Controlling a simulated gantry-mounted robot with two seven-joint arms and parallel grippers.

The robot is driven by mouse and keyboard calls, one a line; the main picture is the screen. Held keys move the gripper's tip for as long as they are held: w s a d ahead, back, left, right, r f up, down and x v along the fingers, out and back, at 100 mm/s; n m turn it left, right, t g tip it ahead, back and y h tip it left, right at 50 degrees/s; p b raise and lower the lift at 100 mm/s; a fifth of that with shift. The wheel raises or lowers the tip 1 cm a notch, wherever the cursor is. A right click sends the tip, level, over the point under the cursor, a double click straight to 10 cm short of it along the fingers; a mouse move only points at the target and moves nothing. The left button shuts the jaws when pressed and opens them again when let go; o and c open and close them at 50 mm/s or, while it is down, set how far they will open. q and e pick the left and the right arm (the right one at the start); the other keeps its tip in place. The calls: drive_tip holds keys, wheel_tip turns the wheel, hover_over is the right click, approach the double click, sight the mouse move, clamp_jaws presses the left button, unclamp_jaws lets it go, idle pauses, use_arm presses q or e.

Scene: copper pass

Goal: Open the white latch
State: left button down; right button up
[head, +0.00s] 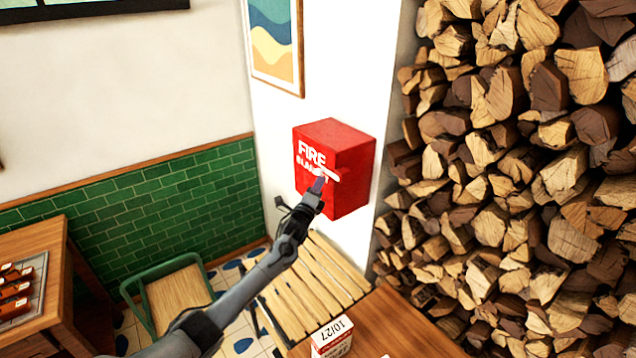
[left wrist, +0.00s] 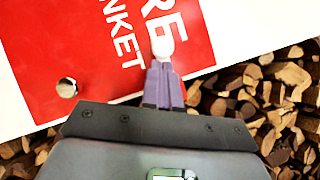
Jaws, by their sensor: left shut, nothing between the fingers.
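A red fire blanket box (head: 350,192) with white lettering is mounted on the white wall. The white latch (head: 331,174) is a small bar on the box's front, near its right edge. My left gripper (head: 319,184) is at the box's front, with its shut fingertips at the latch. In the left wrist view the purple-grey fingers (left wrist: 162,66) are together, and their tips meet or overlap the lower end of the white latch (left wrist: 162,42). I cannot tell whether they touch it. Nothing shows between the fingers. My right gripper is not in view.
Stacked firewood (head: 520,180) fills the right side, close to the box. Below are a slatted wooden seat (head: 315,285), a wooden table (head: 395,325) with a small white-and-red box (head: 332,337), and a green-framed chair (head: 175,300). A framed picture (head: 275,45) hangs above.

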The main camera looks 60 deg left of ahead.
use_arm(q)
drive_tip(key=shift+a+r, duration=0.1)
drive_tip(key=shift+a, duration=0.1)
idle(0.4)
drive_tip(key=shift+b, duration=0.35)
drive_tip(key=shift+m, duration=0.5)
drive_tip(key=shift+r+t+b, duration=0.1)
drive_tip(key=shift+t+b, duration=0.3)
drive_tip(key=shift+b, duration=0.2)
